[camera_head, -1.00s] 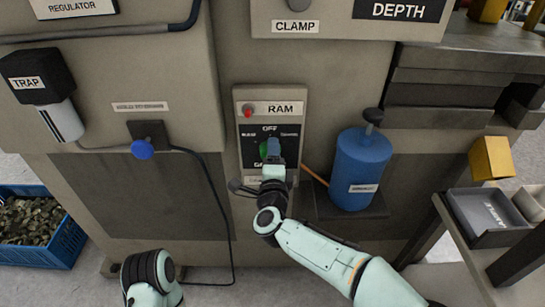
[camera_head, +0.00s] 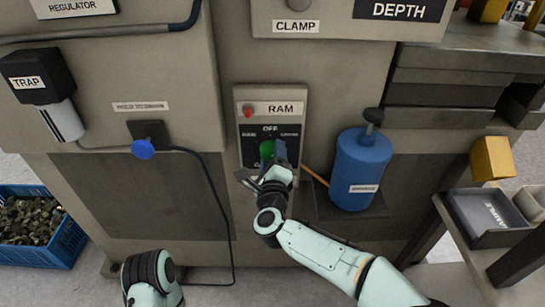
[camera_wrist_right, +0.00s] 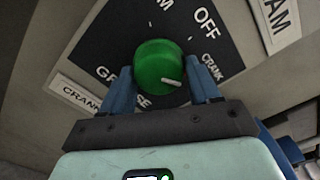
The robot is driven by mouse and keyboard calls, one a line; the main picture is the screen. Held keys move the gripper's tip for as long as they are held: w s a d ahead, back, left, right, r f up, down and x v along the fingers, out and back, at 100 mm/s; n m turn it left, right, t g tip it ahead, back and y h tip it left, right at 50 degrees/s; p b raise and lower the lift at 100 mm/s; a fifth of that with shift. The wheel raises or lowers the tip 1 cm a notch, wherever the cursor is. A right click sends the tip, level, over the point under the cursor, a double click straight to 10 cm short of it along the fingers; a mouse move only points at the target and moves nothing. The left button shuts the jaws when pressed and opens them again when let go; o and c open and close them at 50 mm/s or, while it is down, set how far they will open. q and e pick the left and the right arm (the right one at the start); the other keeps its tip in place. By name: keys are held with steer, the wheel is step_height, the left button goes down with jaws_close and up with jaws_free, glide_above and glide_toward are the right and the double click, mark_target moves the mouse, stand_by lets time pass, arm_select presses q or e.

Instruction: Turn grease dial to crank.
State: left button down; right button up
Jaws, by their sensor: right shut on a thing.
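The green dial (camera_head: 266,150) is a round knob on the dark plate of the RAM panel; it also shows in the right wrist view (camera_wrist_right: 160,65). My right gripper (camera_head: 273,158) is shut on it, with one blue finger on each side in the wrist view (camera_wrist_right: 160,75). The dial's white mark points right and slightly down in the wrist view, towards the right finger. The CRANK label (camera_wrist_right: 212,67) is just beyond that finger, and OFF (camera_wrist_right: 206,22) is above. The GREASE label is partly hidden by the left finger. My left gripper is out of view.
A red button (camera_head: 248,110) is above the dial. A blue cylinder (camera_head: 361,168) stands right of the panel, with an orange rod between. A blue knob (camera_head: 143,149) with a hanging cable is to the left. A tray (camera_head: 487,213) is at the right.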

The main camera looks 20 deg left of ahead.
steer(key=o, duration=1)
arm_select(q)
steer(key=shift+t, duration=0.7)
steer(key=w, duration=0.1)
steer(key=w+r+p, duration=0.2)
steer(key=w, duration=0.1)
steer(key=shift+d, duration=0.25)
arm_select(e)
steer(key=v, duration=1.3)
steer(key=shift+s, duration=0.25)
